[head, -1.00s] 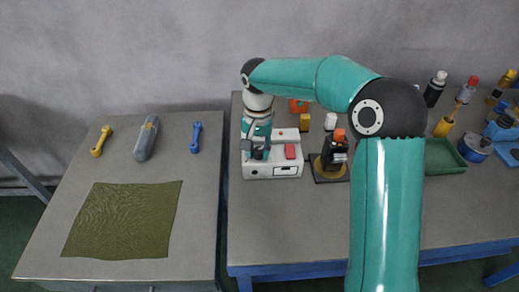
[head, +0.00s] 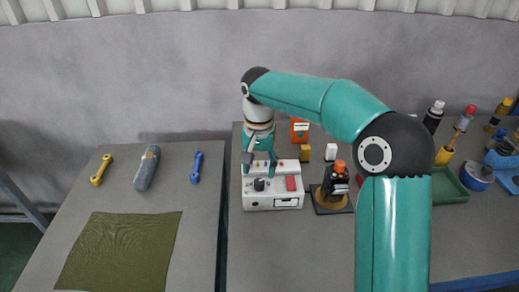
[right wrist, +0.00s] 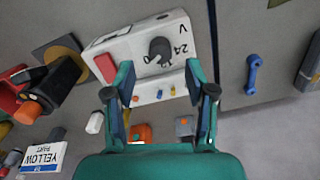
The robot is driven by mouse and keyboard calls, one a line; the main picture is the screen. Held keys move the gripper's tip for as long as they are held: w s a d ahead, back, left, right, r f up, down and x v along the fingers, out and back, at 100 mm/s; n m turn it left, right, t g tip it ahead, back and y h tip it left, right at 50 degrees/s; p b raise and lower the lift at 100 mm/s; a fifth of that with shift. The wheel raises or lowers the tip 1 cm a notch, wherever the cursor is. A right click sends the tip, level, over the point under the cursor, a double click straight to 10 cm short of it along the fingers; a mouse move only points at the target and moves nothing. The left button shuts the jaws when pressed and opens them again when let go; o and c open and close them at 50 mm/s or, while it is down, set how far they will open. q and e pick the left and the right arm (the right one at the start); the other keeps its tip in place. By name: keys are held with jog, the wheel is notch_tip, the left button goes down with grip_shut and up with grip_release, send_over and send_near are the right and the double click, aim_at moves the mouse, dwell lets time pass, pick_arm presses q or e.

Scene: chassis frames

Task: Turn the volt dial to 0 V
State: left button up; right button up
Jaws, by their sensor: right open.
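The volt dial (head: 259,184) is a black knob on top of a white box (head: 273,203) at the left of the right-hand bench. In the right wrist view the dial (right wrist: 160,48) stands on the white panel, with "24" and "V" printed beside it. I cannot tell which value it points to. My right gripper (head: 259,163) is open and empty, just behind and above the dial. In the right wrist view its fingers (right wrist: 160,92) are spread apart and clear of the knob. My left gripper is not in view.
A red block (head: 291,184) sits on the box beside the dial. A left table holds wrenches, a grey tool (head: 147,168) and a green cloth (head: 120,250). The bench front is clear.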

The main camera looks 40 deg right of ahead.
aim_at(259, 182)
notch_tip(259, 182, up, 7)
jog(key=shift+f, duration=0.2)
dwell(0.5)
